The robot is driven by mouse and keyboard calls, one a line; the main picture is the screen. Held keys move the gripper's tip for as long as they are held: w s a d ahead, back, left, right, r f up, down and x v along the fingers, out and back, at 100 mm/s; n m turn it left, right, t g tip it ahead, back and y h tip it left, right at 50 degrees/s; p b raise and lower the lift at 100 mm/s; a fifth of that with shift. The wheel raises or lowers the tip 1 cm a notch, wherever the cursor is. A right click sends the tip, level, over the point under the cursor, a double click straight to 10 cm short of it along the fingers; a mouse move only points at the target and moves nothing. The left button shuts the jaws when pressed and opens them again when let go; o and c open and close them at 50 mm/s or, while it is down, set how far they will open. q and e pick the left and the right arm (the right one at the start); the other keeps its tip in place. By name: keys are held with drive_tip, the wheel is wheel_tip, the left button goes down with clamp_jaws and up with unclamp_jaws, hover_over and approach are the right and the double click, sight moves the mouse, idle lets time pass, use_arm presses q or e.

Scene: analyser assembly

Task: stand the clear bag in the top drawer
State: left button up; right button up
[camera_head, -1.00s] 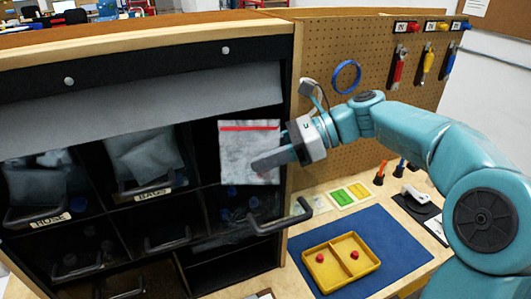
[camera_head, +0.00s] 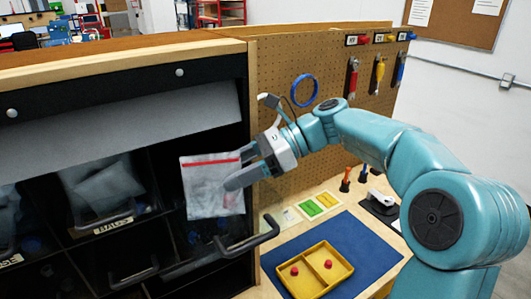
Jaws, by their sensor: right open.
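The clear bag (camera_head: 205,192) has a red strip along its top edge. It hangs or stands nearly upright, slightly tilted, in front of the right column of the black drawer cabinet. My right gripper (camera_head: 240,168) is at the bag's upper right side, its jaws open, with a finger overlapping the bag's front. Whether the fingers touch the bag is unclear. Below the bag, a drawer handle (camera_head: 250,240) juts out from the right column. I cannot tell whether the bag's lower edge is inside that drawer. My left gripper is not in view.
Other bins hold bags, such as the pale bag (camera_head: 100,185) to the left. On the bench right of the cabinet are a blue mat (camera_head: 350,245), a yellow tray (camera_head: 318,270) with red pieces and coloured cards (camera_head: 318,205). A pegboard (camera_head: 335,60) with tools stands behind.

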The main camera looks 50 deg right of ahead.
drive_tip(key=v, duration=1)
drive_tip(key=shift+s+r, duration=0.2)
drive_tip(key=shift+w, duration=0.15)
drive_tip(key=shift+s, duration=0.2)
